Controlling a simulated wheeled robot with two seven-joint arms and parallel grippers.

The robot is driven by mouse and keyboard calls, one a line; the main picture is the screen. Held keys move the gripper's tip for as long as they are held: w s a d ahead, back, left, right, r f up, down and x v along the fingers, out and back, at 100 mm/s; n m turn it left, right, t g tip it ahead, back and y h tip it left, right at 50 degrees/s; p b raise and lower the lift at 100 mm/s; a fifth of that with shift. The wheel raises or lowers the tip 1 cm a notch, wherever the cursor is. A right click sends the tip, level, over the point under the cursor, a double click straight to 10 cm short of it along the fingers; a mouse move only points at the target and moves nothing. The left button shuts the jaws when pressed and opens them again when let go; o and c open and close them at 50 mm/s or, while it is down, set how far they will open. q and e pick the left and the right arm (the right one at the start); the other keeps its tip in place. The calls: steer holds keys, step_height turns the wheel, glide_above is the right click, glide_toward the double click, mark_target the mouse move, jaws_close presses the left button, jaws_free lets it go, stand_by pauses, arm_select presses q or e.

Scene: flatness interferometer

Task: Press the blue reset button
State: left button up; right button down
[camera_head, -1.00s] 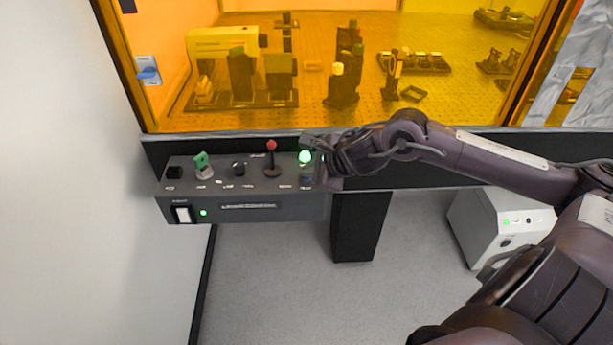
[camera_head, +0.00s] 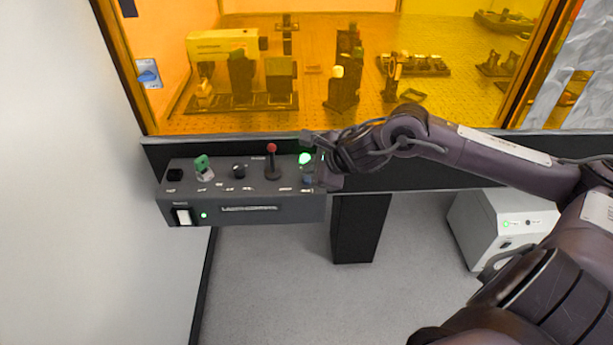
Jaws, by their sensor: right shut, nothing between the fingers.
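The blue reset button is hard to make out; a small bluish patch (camera_head: 307,181) shows below the lit green lamp (camera_head: 305,158) at the box's right end, beside my right gripper. My right gripper (camera_head: 318,175) is shut and empty, over the right end of the box. It partly hides that end, and I cannot tell whether its tips touch the button. My left gripper is not in view.
The box also carries a red-topped lever (camera_head: 272,149), a dark knob (camera_head: 239,171), a green key-like switch (camera_head: 202,163), a black button (camera_head: 174,175) and a white rocker switch (camera_head: 183,217). An orange enclosure (camera_head: 330,120) stands behind. A white cabinet (camera_head: 478,222) is on the floor at right.

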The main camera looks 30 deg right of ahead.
steer(key=shift+r, duration=0.1)
step_height(320, 180, up, 5)
steer(key=p, duration=0.3)
stand_by(0.4)
stand_by(0.6)
